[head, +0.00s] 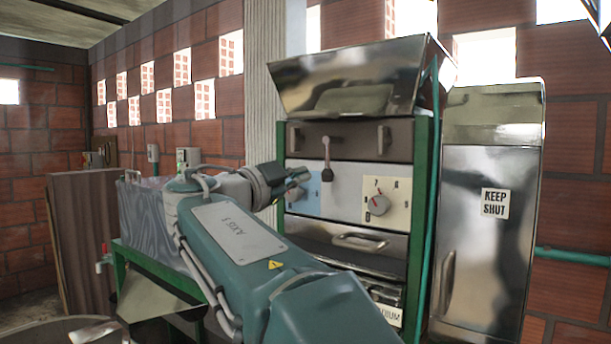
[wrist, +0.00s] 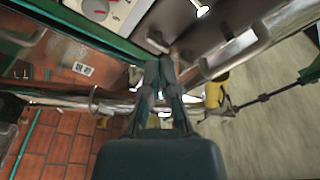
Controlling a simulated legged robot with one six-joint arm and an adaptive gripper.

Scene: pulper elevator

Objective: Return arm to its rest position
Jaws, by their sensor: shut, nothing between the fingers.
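My arm reaches up from the bottom of the head view and bends back toward the machine. My gripper (head: 300,177) is in front of the machine's panel, beside the blue label on the left of the panel. In the wrist view my gripper (wrist: 154,66) points away from the camera with its two fingers together and nothing between them. Whether the fingertips touch the panel cannot be told from the head view.
The machine (head: 424,190) has a lever (head: 326,158), a dial (head: 378,205) and a drawer handle (head: 361,241). A metal cabinet (head: 487,230) marked KEEP SHUT stands at its right. A grey tank (head: 143,222) stands on a green frame at left. A yellow object (wrist: 213,93) shows in the wrist view.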

